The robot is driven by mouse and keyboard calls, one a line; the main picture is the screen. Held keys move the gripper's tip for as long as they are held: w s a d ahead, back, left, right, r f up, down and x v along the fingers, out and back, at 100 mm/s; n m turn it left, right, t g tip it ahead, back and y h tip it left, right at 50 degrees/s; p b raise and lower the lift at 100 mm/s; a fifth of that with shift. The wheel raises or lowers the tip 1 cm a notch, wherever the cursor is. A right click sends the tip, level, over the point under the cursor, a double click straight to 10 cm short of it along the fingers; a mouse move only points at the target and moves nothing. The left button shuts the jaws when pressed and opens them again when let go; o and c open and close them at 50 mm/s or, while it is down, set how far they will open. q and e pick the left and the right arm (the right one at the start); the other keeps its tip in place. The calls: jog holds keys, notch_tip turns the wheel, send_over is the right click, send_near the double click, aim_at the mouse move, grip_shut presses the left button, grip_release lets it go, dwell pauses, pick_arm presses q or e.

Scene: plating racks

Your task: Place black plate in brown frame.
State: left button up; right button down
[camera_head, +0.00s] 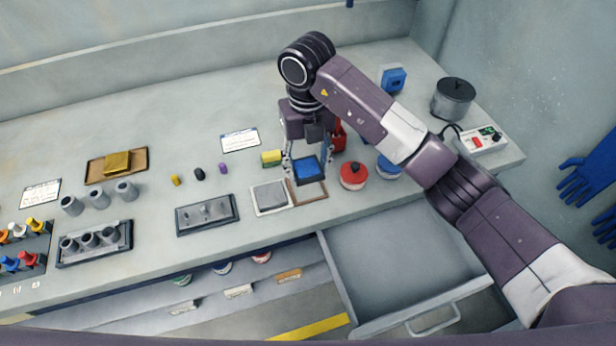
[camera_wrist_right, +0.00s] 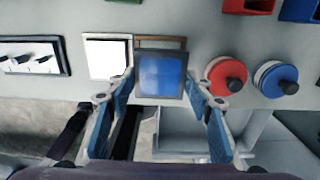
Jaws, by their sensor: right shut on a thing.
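The black plate (camera_head: 309,169) is a small square with a dark rim and a face that shows blue. In the right wrist view the plate (camera_wrist_right: 161,74) sits between the fingertips. My right gripper (camera_head: 307,172) is shut on it and holds it over the brown frame (camera_head: 313,197). The brown frame lies on the bench; in the right wrist view only its far edge (camera_wrist_right: 175,43) shows behind the plate, and the rest is hidden. I cannot tell the exact gap between plate and frame. My left gripper is not in view.
A white frame with a grey plate (camera_head: 270,196) lies directly left of the brown frame. A red round container (camera_head: 353,176) and a blue one (camera_head: 388,167) stand to the right. A yellow block (camera_head: 271,158) lies behind. An open drawer (camera_head: 395,245) juts out below the bench edge.

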aim_at(308, 191)
notch_tip(308, 191, down, 2)
notch_tip(308, 191, down, 4)
jog(key=shift+r+p, duration=0.1)
jog(key=shift+p, duration=0.55)
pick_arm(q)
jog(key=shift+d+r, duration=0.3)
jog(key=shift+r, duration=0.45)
pick_arm(e)
jog(key=shift+f+b, duration=0.35)
jog(key=shift+f, duration=0.05)
jog(key=shift+s+f, duration=0.35)
jog(key=c, duration=1.3)
grip_release()
jog(key=shift+d+f+b, duration=0.1)
jog(key=shift+f+b, duration=0.05)
jog(key=shift+b, duration=0.15)
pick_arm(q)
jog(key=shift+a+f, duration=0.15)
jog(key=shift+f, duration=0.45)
pick_arm(e)
jog(key=shift+o, duration=0.2)
jog(key=shift+w+f, duration=0.1)
jog(key=shift+w, duration=0.05)
